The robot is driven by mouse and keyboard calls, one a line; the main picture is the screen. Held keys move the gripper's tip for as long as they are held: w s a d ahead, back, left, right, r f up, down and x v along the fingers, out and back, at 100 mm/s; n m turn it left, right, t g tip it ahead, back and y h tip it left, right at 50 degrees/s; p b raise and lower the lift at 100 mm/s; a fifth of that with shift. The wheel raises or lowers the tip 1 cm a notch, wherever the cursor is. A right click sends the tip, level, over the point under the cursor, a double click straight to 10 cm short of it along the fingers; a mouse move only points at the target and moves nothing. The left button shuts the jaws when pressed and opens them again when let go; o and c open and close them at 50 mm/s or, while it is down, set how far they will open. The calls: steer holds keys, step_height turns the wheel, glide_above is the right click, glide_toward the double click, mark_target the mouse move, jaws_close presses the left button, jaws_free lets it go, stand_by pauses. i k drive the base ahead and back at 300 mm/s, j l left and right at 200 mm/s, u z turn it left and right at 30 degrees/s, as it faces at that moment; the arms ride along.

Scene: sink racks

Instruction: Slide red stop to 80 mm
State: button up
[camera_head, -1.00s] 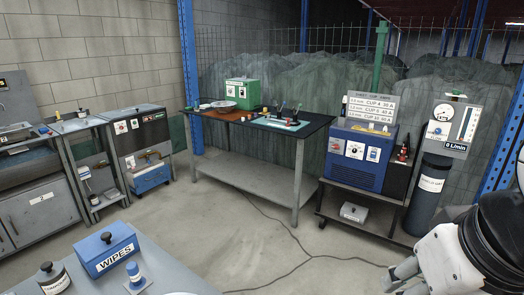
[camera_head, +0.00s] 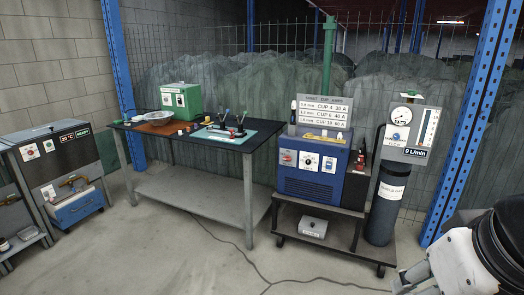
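I cannot pick out a red stop or an 80 mm mark for certain. On the dark workbench (camera_head: 180,137) lies a teal mat (camera_head: 212,136) with small tools on it, including a small dark device (camera_head: 240,131) with a hint of red. It is too small to read. My gripper (camera_head: 408,281) is at the bottom right edge, partly cut off and far in front of the bench, touching nothing that I can see. Its fingers are too little in view to tell open from shut.
A blue welder (camera_head: 313,190) stands on a cart (camera_head: 340,233) right of the bench. A dark cylinder (camera_head: 385,210) stands beside it, below a gauge panel (camera_head: 407,130). A green box (camera_head: 181,100) is on the bench. The floor (camera_head: 190,260) ahead is open, with a cable across it.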

mark_target(231, 130)
steer(key=i, duration=1.9)
steer(key=i+u, duration=0.45)
steer(key=i+l+u, duration=0.2)
steer(key=u, duration=0.25)
steer(key=i+l+u, duration=0.35)
steer(key=i+l, duration=0.15)
